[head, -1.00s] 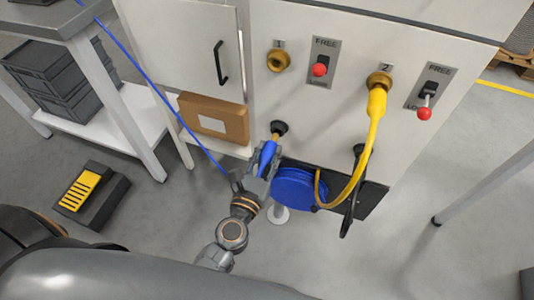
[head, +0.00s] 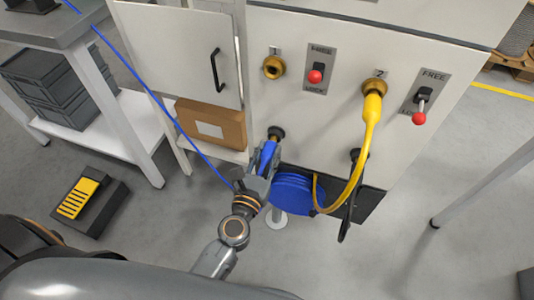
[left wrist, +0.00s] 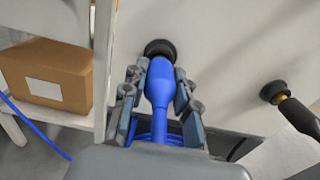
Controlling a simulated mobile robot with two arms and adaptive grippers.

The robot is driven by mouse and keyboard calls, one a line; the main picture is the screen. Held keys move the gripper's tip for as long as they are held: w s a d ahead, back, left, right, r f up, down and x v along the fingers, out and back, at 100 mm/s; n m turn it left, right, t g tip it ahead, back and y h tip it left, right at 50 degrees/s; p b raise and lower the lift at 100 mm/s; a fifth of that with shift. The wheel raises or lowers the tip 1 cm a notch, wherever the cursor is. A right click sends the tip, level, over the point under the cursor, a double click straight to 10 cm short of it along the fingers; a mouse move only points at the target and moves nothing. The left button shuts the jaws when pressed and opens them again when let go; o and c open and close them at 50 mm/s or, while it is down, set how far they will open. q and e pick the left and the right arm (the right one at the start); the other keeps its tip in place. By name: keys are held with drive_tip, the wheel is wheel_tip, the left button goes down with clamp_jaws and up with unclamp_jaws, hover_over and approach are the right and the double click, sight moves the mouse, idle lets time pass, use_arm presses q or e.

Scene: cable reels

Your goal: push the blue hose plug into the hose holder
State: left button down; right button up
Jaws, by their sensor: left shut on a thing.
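The blue hose plug (head: 267,153) is in my left gripper (head: 262,168), low on the front of the white cabinet. The round black hose holder (head: 276,132) is on the cabinet face. In the left wrist view the fingers of my left gripper (left wrist: 160,103) are shut on both sides of the blue plug (left wrist: 160,80). The plug's front end meets the black holder (left wrist: 160,48), and no brass tip shows between them. How deep it sits is hidden. My right gripper is not in view.
A blue hose reel (head: 296,194) is right beside my left gripper. A yellow hose (head: 367,135) hangs from socket 2. Brass socket 1 (head: 273,67) is empty. A cardboard box (head: 212,124) sits left on a shelf. The blue hose (head: 150,92) runs up to the left.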

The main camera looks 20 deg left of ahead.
sight(263, 166)
use_arm(q)
drive_tip(key=shift+w+r, duration=0.1)
drive_tip(key=shift+w, duration=0.15)
drive_tip(key=c, duration=1)
unclamp_jaws()
drive_tip(key=shift+o, duration=0.2)
drive_tip(key=shift+s, duration=0.25)
drive_tip(key=s, duration=0.7)
drive_tip(key=shift+s+a, duration=0.1)
drive_tip(key=shift+s, duration=0.2)
